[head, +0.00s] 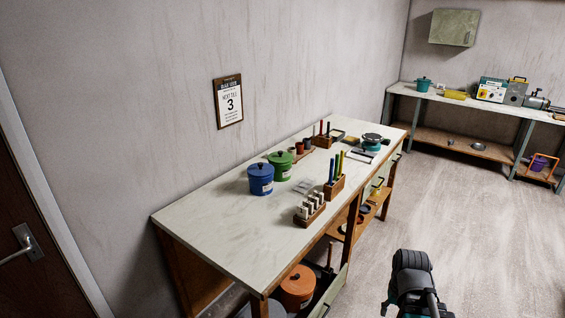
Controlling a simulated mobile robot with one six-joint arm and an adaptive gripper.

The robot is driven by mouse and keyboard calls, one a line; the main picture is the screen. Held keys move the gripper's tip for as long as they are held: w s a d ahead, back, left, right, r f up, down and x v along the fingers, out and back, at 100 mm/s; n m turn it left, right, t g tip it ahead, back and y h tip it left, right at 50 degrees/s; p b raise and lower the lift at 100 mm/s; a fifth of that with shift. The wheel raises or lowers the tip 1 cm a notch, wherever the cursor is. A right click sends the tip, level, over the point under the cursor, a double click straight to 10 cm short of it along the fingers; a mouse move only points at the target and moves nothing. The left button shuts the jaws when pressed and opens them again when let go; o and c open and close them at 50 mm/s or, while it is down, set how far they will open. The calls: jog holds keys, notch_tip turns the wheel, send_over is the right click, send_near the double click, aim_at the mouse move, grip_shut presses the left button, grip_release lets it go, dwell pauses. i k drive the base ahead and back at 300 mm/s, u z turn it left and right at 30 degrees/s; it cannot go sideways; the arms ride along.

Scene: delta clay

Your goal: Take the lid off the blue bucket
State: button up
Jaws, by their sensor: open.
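The blue bucket (261,185) stands upright on the long workbench in the head view, left of the bench's middle. Its blue lid (260,170) sits on top, with a small dark knob at the centre. A pale label shows on the bucket's front side. Part of my arm shows at the bottom right, over the floor and clear of the bench. My gripper's fingers do not show in this view.
A green lidded bucket (281,168) stands close behind the blue one. A wooden block with pale pegs (309,211) and a pen rack (335,188) stand to the right. The workbench's left end (205,222) is clear. An orange bucket (297,287) sits below.

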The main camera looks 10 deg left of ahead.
aim_at(258, 170)
jog(key=u, duration=0.05)
jog(key=i, duration=0.85)
jog(key=u, duration=0.6)
jog(key=i, duration=0.6)
jog(key=u, duration=0.4)
jog(key=k, duration=0.9)
jog(key=u, duration=0.15)
jog(key=i, duration=0.75)
jog(key=z, duration=0.05)
